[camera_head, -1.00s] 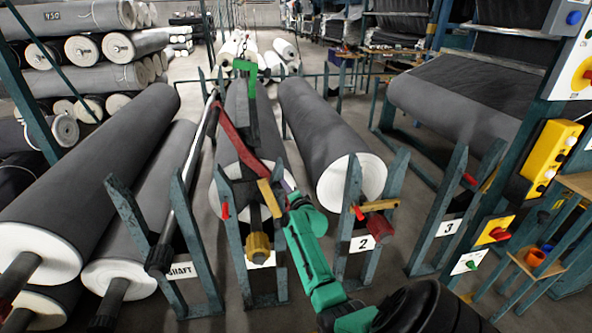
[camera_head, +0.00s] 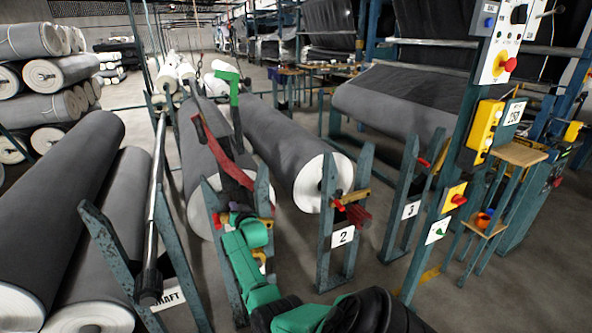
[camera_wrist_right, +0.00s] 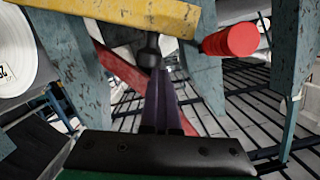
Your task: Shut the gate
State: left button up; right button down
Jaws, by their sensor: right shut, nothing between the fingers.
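The gate appears to be the yellow bar (camera_wrist_right: 120,14) at the front stand of the nearest middle roll. In the right wrist view it runs across the top, in front of both blue posts, its right end close to a red knob (camera_wrist_right: 229,40). In the head view only a short yellow piece (camera_head: 265,222) shows by the right post; my arm hides the rest. My right gripper (camera_head: 234,217) is between the posts. In the wrist view its fingers (camera_wrist_right: 158,80) are shut and empty, below the bar; contact cannot be told. My left gripper is not in view.
A red beam (camera_head: 222,145) with a green part (camera_head: 231,85) hangs over the roll. Stand 2 (camera_head: 327,245), with its own yellow bar, and stand 3 (camera_head: 397,222) stand to the right. Floor between stands 2 and 3 is clear.

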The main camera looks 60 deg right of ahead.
aim_at(224, 223)
jog(key=a+f+n+b, duration=0.1)
jog(key=f+b, duration=0.1)
jog(key=w+a+f+b, duration=0.1)
jog(key=f+b, duration=0.1)
jog(key=w+a+f+n+g+b, duration=0.1)
jog(key=f+b, duration=0.1)
jog(key=b, duration=0.1)
jog(key=shift+w+a+f+n+h, duration=0.1)
jog(key=shift+w+f+n+h, duration=0.05)
jog(key=shift+w+n+h, duration=0.15)
jog(key=shift+w+a+f+b, duration=0.1)
jog(key=shift+a+f+b, duration=0.25)
jog(key=shift+b, duration=0.5)
jog(key=shift+d, duration=0.15)
